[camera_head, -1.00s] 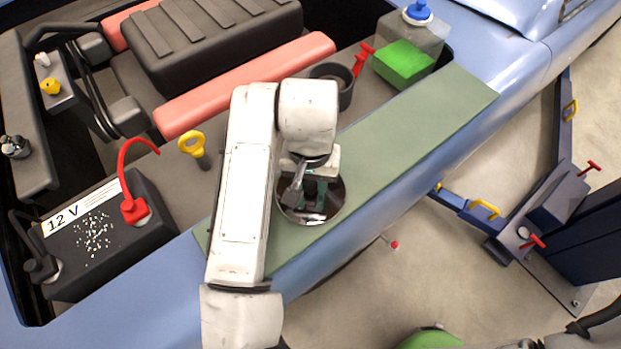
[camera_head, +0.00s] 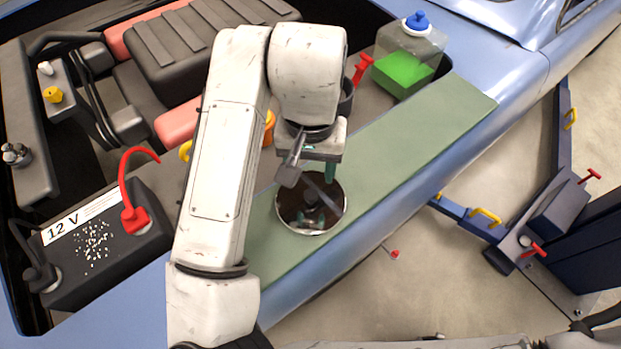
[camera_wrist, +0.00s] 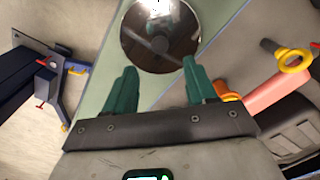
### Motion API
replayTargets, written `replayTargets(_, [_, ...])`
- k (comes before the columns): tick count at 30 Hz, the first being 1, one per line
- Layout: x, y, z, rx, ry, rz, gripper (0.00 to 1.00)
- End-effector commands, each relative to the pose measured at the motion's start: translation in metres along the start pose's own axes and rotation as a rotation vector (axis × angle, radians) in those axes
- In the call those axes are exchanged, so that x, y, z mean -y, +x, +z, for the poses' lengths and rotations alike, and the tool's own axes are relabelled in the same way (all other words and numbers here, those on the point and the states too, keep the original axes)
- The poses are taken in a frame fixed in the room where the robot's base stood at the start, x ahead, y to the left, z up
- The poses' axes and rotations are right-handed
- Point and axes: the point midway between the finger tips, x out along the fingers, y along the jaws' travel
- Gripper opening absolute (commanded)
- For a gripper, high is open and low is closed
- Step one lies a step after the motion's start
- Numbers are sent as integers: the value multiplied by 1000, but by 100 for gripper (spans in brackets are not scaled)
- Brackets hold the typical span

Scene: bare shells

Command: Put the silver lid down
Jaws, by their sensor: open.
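The silver lid (camera_head: 298,214) is a round, mirror-like disc with a dark knob in its middle. It lies on the green mat (camera_head: 420,130) along the car's fender. It also shows in the wrist view (camera_wrist: 160,45), ahead of the fingers, with the mat around it. My gripper (camera_head: 312,172) is above and just behind the lid in the head view, apart from it. In the wrist view the teal fingers of my gripper (camera_wrist: 160,85) stand wide apart with nothing between them.
A black battery (camera_head: 100,235) with a red cable sits at the left. A tank of green fluid (camera_head: 405,65) stands at the back right, beside a red handle (camera_head: 362,70). The mat is bare to the right of the lid.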

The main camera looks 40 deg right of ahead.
Motion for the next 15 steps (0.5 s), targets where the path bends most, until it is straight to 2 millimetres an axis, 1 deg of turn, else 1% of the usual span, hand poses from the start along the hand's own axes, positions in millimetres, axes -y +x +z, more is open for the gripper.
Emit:
replayTargets(1, [0,-9,0,0,2,-4,56])
replayTargets(3, [1,-19,0,1,1,-4,56])
replayTargets(6, [0,-28,0,1,1,-2,56])
replayTargets(10, [0,-33,0,1,0,1,56])
replayTargets(15, [0,-34,0,0,0,1,56])
